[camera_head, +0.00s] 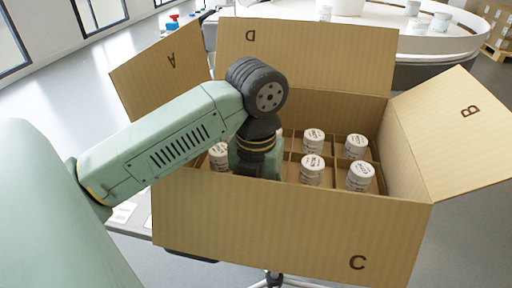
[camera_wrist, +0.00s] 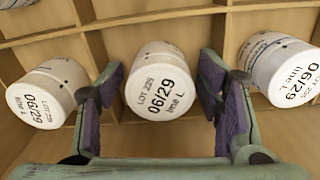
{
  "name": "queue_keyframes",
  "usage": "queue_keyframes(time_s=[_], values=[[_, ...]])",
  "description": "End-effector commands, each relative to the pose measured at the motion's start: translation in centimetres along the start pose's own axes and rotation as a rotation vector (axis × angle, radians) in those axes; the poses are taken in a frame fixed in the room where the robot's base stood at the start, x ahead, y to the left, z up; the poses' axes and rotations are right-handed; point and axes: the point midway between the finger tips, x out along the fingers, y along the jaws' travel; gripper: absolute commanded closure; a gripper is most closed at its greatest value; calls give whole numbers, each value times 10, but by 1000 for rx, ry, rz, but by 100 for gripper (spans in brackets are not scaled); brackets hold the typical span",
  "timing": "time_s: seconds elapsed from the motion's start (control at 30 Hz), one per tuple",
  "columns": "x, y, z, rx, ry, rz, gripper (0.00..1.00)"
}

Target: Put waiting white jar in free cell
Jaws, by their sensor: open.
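A white jar (camera_wrist: 160,84) with a lot label on its lid stands in a cell of the open cardboard box (camera_head: 290,232). In the wrist view my gripper (camera_wrist: 162,72) is open, with one purple-padded finger on each side of this jar. Both fingers seem apart from it, though contact is hard to judge. Other white jars stand to its left (camera_wrist: 46,92) and right (camera_wrist: 284,68) in neighbouring cells. The bare cell floor (camera_wrist: 160,26) shows beyond the middle jar. In the head view my fingers are hidden by the wrist and front wall.
Several jars (camera_head: 313,141) stand in the box's right cells, and one (camera_head: 218,156) shows at the left. Thin cardboard dividers (camera_wrist: 150,15) separate the cells. The flaps (camera_head: 455,125) stand spread outward. A round white table (camera_head: 450,42) behind carries more white jars (camera_head: 441,21).

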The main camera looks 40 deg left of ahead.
Motion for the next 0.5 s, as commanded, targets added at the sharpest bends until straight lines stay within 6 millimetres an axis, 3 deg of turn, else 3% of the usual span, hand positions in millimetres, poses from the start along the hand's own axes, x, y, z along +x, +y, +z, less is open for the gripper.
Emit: queue_keyframes(time_s=[0.3, 0.5], values=[[-3, 0, 0, 0, 0, 1, 34], [-34, 0, 1, -1, -2, 2, 34]])
